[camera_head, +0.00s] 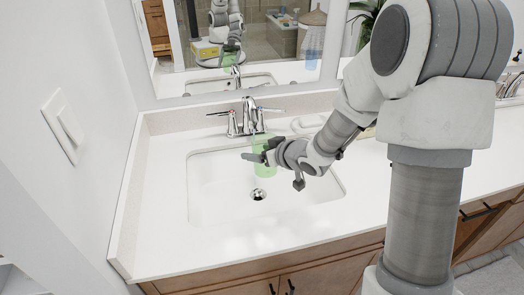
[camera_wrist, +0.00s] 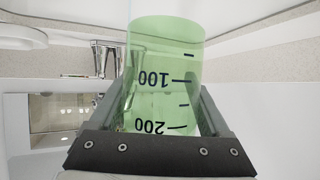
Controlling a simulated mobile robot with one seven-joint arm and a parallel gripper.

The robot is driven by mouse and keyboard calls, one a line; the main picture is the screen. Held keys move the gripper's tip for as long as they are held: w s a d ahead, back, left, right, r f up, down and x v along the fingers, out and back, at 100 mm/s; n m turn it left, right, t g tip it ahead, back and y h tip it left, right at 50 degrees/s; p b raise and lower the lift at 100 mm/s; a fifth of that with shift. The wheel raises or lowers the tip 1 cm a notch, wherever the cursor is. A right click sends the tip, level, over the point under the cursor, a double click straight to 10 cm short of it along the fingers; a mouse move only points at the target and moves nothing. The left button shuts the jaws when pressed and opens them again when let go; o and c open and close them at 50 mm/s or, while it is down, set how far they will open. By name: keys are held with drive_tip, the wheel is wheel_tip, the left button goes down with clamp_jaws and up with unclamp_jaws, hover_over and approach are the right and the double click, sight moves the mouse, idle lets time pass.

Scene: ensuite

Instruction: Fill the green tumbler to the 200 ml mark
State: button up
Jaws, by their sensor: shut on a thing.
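The green see-through tumbler (camera_head: 262,169) is over the sink basin (camera_head: 220,195), just below and in front of the faucet (camera_head: 250,117). My gripper (camera_head: 262,158) is shut around its side and holds it roughly upright. In the wrist view, which is upside down, my gripper (camera_wrist: 162,105) has one finger on each side of the tumbler (camera_wrist: 165,55). Its 100 and 200 marks face the camera. I see no clear water line in the tumbler and no clear stream from the spout. The faucet (camera_wrist: 103,58) also shows there.
The faucet has a lever handle on each side, the left one (camera_head: 230,115) and the right one (camera_head: 262,113). The drain (camera_head: 258,194) is below the tumbler. A mirror (camera_head: 250,40) stands behind, and a wall with a switch (camera_head: 64,125) is at left. The front counter is clear.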

drive_tip(key=w+f+b, duration=0.4)
drive_tip(key=f+b, duration=0.1)
drive_tip(key=f, duration=0.3)
drive_tip(key=shift+w+a, duration=0.3)
drive_tip(key=shift+a, duration=0.15)
idle(0.4)
drive_tip(key=w+a+p, duration=0.2)
drive_tip(key=w+p, duration=0.2)
drive_tip(key=w, duration=0.5)
idle(0.4)
drive_tip(key=shift+w, duration=0.1)
idle(5.0)
